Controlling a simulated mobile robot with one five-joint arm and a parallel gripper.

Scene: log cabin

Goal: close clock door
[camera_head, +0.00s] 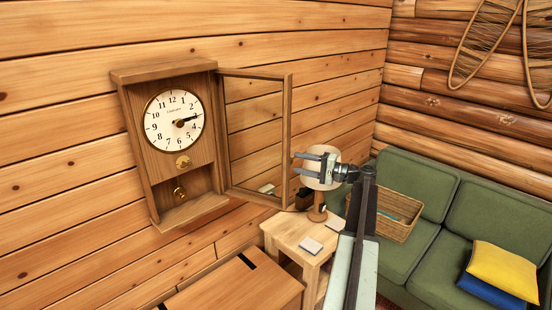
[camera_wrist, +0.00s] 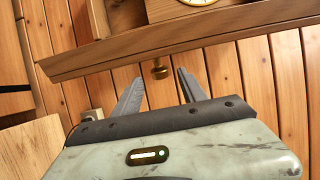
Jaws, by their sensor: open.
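The wooden wall clock (camera_head: 170,125) hangs on the log wall at the left in the head view, with a round white face. Its glazed, wood-framed door (camera_head: 287,130) is swung open to the right. My gripper (camera_head: 298,163) is open beside the door's free edge.
A side table (camera_head: 290,232) with a lamp (camera_head: 319,168) stands below and behind my gripper. A wooden chest (camera_head: 235,290) is under the clock. A green sofa (camera_head: 410,255) with a wicker basket (camera_head: 398,228) and cushions is at the right.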

